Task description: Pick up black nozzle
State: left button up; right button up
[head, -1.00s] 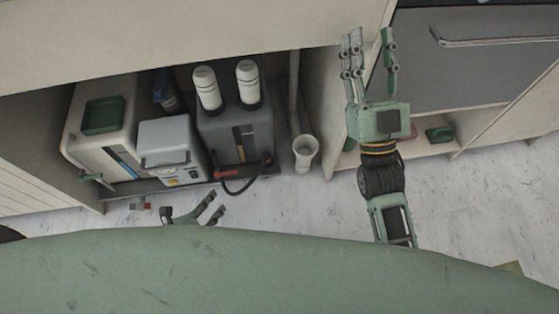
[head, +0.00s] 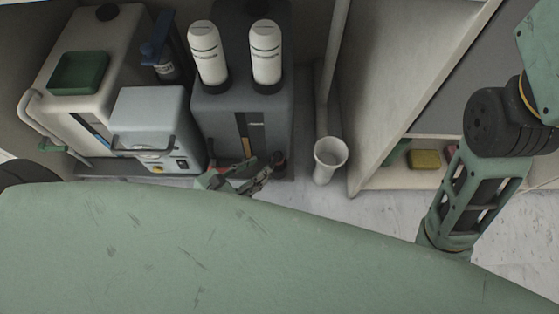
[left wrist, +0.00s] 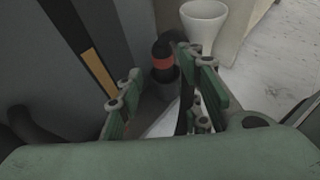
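The black nozzle (left wrist: 163,55) with a red band stands upright in a dark round holder in the left wrist view. In the head view it shows small at the foot of the dark grey machine (head: 279,160). My left gripper (head: 258,172) is low in front of that machine, just left of the nozzle. In the left wrist view its fingers (left wrist: 165,88) are spread, with the nozzle beyond and between them; I see no grip on it.
A small grey machine (head: 152,125) and a beige machine (head: 103,35) with a green tray (head: 79,73) stand left. A yellow sponge (head: 424,159) lies on the right shelf.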

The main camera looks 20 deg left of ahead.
aim_at(274, 161)
pick_arm(q)
jog(key=x, duration=0.6)
jog(key=shift+d+r, duration=0.1)
jog(key=shift+d, duration=0.15)
grip_shut()
